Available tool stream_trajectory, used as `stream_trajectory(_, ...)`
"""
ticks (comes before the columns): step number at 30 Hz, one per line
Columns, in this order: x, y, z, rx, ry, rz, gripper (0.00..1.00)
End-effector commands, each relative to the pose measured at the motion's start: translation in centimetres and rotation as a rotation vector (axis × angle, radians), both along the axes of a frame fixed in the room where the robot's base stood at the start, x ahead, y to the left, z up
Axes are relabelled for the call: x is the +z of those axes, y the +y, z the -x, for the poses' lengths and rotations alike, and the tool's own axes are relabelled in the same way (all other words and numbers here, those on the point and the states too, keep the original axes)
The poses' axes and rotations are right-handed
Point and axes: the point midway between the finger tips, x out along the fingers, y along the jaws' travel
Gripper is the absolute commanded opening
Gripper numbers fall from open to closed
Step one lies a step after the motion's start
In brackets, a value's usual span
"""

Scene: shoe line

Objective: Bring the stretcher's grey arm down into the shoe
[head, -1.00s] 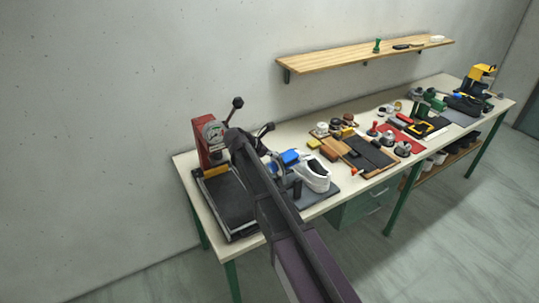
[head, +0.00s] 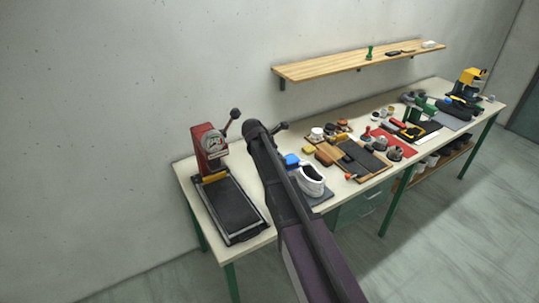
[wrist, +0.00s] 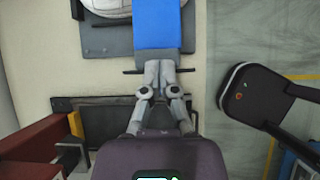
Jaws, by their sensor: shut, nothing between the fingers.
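The white shoe (head: 311,181) stands on a dark grey base plate (head: 322,196) near the front of the bench. In the wrist view, part of the shoe (wrist: 108,6) and the plate (wrist: 105,38) show at the top left. A blue block (head: 291,160), seemingly part of the stretcher, is beside the shoe; in the wrist view this blue block (wrist: 157,24) is just beyond my fingertips. My gripper (wrist: 158,67) is shut and empty, in line with the block; I cannot tell whether it touches it. The grey arm is not clearly distinguishable from my fingers. My arm hides part of the stretcher in the head view.
A red press (head: 207,145) with a black bed (head: 236,212) stands left of my arm. Right of the shoe are a wooden board (head: 357,160), several small tools and a red mat (head: 384,143). A wall shelf (head: 350,65) hangs behind the bench.

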Motion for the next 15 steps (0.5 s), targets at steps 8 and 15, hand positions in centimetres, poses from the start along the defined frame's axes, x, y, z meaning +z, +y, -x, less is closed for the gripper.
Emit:
stream_trajectory(8, 0.9, -3.1, -1.3, -0.011, 0.048, -0.103, 0.0)
stream_trajectory(15, 1.3, -6.4, -2.7, -0.019, 0.112, -0.241, 0.0)
